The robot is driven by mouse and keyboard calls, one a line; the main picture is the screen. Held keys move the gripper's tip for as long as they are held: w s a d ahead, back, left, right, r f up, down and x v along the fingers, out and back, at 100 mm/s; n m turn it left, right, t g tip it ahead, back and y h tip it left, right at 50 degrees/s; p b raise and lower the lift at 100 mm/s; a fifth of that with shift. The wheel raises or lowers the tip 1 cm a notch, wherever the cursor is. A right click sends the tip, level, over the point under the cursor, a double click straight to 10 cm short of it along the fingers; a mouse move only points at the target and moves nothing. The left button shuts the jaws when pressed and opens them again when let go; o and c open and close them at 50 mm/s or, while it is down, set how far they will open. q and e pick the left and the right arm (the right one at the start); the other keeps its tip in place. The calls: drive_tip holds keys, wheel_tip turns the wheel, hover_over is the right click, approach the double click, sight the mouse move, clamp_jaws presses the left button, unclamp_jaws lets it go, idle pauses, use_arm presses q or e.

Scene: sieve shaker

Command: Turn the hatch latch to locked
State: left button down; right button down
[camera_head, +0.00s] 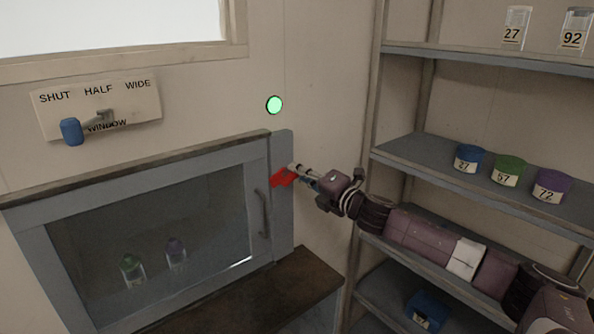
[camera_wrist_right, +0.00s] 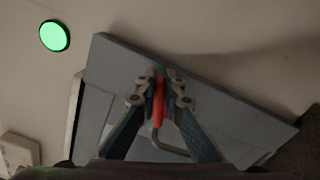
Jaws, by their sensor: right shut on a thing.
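The red hatch latch (camera_head: 283,179) sits at the upper right of the grey framed hatch (camera_head: 130,168). My right gripper (camera_head: 295,174) reaches it from the right. In the right wrist view the gripper (camera_wrist_right: 160,88) is shut on the red latch (camera_wrist_right: 158,105), which shows as a narrow strip between the two fingers. The hatch has a clear pane and a grey bar handle (camera_head: 262,213), and it looks closed. A round green light (camera_head: 274,105) glows on the wall above the latch; it also shows in the right wrist view (camera_wrist_right: 54,36). My left gripper is not in view.
Behind the pane stand a green-capped bottle (camera_head: 132,270) and a purple-capped bottle (camera_head: 176,254). A window lever with a blue knob (camera_head: 71,131) is at left. A shelf unit (camera_head: 415,163) with numbered jars stands at right, close to my right arm. A brown ledge (camera_head: 290,285) lies below the hatch.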

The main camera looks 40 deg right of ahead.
drive_tip(key=shift+d+f+m, duration=0.1)
drive_tip(key=shift+f+m, duration=0.15)
drive_tip(key=shift+m, duration=0.85)
drive_tip(key=shift+d+f+m, duration=0.1)
drive_tip(key=shift+f+m, duration=0.15)
drive_tip(key=shift+m, duration=0.85)
drive_tip(key=c, duration=2)
unclamp_jaws()
drive_tip(key=shift+c, duration=0.2)
drive_tip(key=s, duration=1.2)
drive_tip(key=shift+d, duration=0.45)
